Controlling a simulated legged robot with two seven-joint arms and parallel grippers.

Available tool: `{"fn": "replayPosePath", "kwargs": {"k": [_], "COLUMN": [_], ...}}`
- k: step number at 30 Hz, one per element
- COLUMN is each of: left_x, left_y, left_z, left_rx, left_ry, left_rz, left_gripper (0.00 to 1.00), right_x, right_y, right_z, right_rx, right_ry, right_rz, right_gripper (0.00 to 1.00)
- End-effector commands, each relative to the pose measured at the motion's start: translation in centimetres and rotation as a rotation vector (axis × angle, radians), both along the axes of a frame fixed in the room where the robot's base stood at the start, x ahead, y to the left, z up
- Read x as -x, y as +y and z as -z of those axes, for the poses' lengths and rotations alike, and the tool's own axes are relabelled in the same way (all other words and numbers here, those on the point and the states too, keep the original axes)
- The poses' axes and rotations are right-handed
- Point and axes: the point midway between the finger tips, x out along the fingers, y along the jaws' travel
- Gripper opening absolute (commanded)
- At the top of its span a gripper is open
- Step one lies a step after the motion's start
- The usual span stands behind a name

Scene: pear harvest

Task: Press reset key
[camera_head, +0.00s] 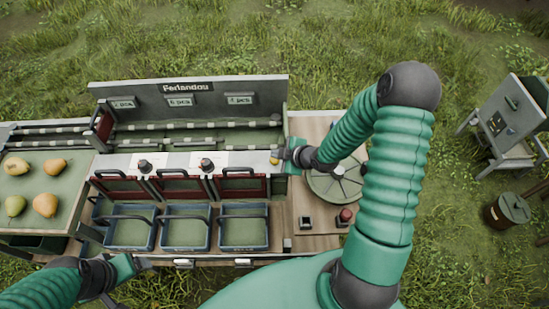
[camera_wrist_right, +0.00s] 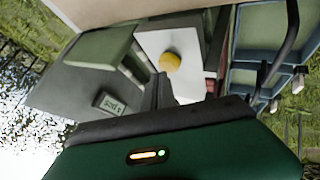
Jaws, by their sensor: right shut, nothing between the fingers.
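A round yellow key (camera_head: 274,160) sits on the white panel strip at the right end of the sorting station. It shows clearly in the right wrist view (camera_wrist_right: 170,61) on a pale plate. My right gripper (camera_head: 284,155) is shut and empty, right beside the yellow key. In the right wrist view its dark fingertips (camera_wrist_right: 164,88) are just below the key in the picture; I cannot tell whether they touch it. Two dark knobs (camera_head: 144,165) (camera_head: 206,164) stand on the same strip. My left gripper (camera_head: 138,264) is at the lower left, away from the panel; its jaws are unclear.
Several pears (camera_head: 45,204) lie on a green tray at the left. Blue crates (camera_head: 243,248) stand below red-framed flaps (camera_head: 240,186). A round grey disc (camera_head: 336,186) and a red button (camera_head: 345,215) are on the right wooden top.

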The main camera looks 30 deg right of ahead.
Motion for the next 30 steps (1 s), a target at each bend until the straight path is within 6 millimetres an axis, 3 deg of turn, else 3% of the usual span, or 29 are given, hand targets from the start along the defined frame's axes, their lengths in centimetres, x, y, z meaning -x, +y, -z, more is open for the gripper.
{"fn": "replayPosePath", "kwargs": {"k": [30], "left_x": [0.0], "left_y": [0.0], "left_z": [0.8], "left_rx": [0.0], "left_ry": [0.0], "left_rz": [0.0], "left_gripper": [0.79], "right_x": [0.0], "right_y": [0.0], "right_z": [0.9], "right_rx": [0.0], "right_ry": [0.0], "right_rz": [0.0], "right_gripper": [0.0]}}
